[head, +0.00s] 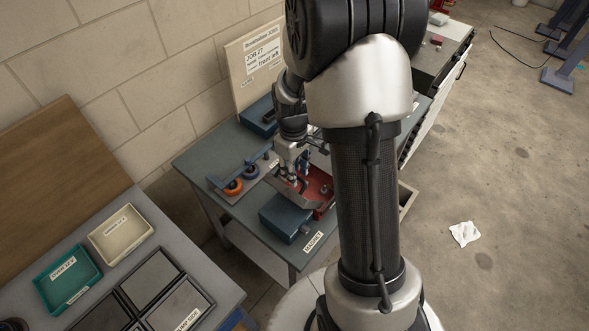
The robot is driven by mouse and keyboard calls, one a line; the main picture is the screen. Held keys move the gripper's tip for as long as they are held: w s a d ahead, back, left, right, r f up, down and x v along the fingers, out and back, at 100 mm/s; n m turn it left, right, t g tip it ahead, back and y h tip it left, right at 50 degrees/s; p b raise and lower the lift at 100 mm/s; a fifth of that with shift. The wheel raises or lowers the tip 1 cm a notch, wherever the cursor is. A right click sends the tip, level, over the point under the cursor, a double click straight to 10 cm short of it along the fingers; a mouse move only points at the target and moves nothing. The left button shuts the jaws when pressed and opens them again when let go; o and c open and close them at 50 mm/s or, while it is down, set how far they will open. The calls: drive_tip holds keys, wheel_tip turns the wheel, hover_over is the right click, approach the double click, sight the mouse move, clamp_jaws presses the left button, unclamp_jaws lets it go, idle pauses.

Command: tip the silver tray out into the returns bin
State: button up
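My gripper (291,182) points down over the middle of the green-grey workbench (202,160), partly hidden by my own arm. A grey metallic piece with an angular edge (312,204) lies right below or at the fingers; it may be the silver tray, but I cannot tell. I cannot see whether the fingers touch it. A red container (322,184) sits just to its right, partly behind my arm. A dark blue box (286,217) stands in front of it. No label reading returns is legible, so I cannot tell which container is the returns bin.
Orange (233,187) and blue wheels with a blue bar lie left of the gripper. A sign board (254,62) stands behind. A second table at lower left holds a teal tray (67,278), a cream tray (121,233) and dark framed trays. White cloth (464,234) lies on open floor at right.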

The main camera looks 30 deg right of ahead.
clamp_jaws()
idle(0.7)
